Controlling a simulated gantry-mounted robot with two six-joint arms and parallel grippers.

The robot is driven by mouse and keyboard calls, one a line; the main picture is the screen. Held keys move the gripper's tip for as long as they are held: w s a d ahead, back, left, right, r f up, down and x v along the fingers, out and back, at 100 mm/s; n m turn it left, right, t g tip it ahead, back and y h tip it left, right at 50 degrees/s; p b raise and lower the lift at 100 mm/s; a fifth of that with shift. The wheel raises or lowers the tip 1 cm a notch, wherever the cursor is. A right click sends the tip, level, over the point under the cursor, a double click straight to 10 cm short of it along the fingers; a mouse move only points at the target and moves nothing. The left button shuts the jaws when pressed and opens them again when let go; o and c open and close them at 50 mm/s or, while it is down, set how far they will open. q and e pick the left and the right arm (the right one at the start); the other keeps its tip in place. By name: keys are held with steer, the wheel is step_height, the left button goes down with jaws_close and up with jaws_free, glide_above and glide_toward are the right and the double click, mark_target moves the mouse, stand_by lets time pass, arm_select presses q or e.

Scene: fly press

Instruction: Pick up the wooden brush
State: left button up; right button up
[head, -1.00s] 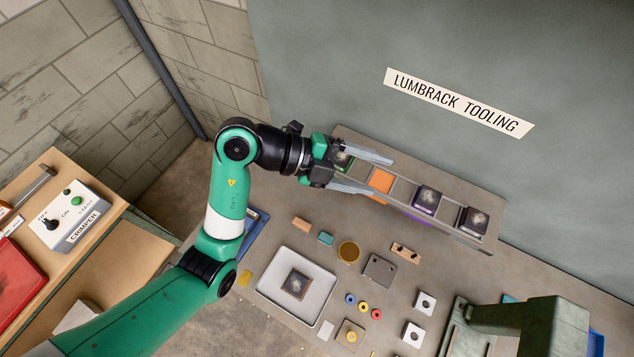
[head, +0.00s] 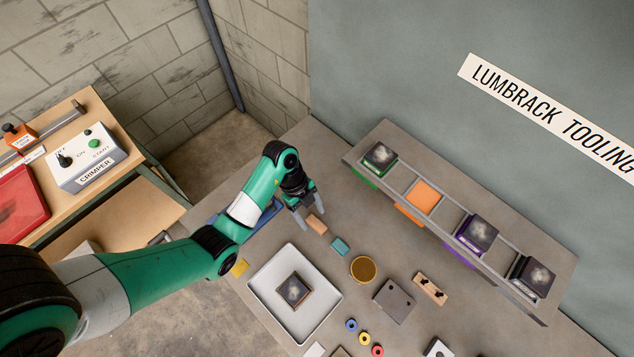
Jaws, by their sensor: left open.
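A small tan wooden block (head: 316,224), which looks like the wooden brush, lies on the grey bench. Its bristles cannot be made out. My left gripper (head: 309,218) is open and points down at the block's back end, with its two fingers apart. I cannot tell whether the fingers touch it. My right gripper is not in view.
A teal block (head: 340,246) and a brass disc (head: 363,269) lie to the right. A white tray (head: 263,282) with a dark square die (head: 294,291) is in front. A rack (head: 402,176) of dies stands behind. A wooden piece with dark spots (head: 430,289) lies farther right.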

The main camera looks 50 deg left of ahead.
mark_target(316, 223)
arm_select(q)
steer(key=x, duration=0.1)
steer(key=b+x, duration=0.1)
steer(key=x, duration=0.1)
steer(key=b+x, duration=0.1)
steer(key=shift+w+a+f, duration=0.15)
steer(key=shift+f, duration=0.3)
steer(key=shift+d+f, duration=0.2)
steer(key=shift+f, duration=0.1)
jaws_close()
